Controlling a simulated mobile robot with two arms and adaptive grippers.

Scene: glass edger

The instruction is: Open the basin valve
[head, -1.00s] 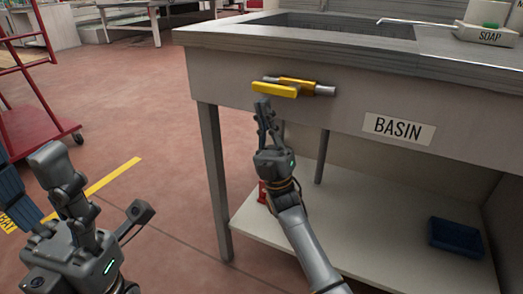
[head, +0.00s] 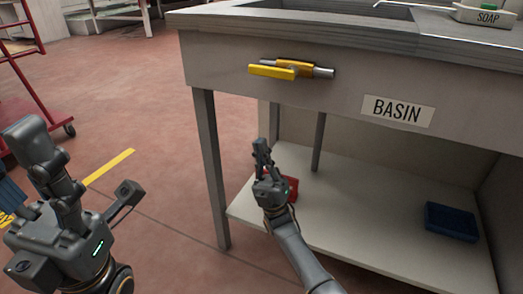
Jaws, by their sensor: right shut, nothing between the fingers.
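The basin valve has a yellow lever handle (head: 272,71) on a short metal pipe (head: 323,72). It sits on the front panel of the grey basin bench (head: 225,65), left of the BASIN label (head: 397,111). The handle lies roughly along the pipe, level with the panel. My right gripper (head: 261,145) is shut and empty, below the handle and apart from it, in front of the lower shelf.
The lower shelf (head: 350,215) holds a blue box (head: 452,222) and a red item (head: 291,188) partly hidden behind my right gripper. A bench leg (head: 211,165) stands left of my right arm. A red cart (head: 22,85) stands at far left. Floor between is clear.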

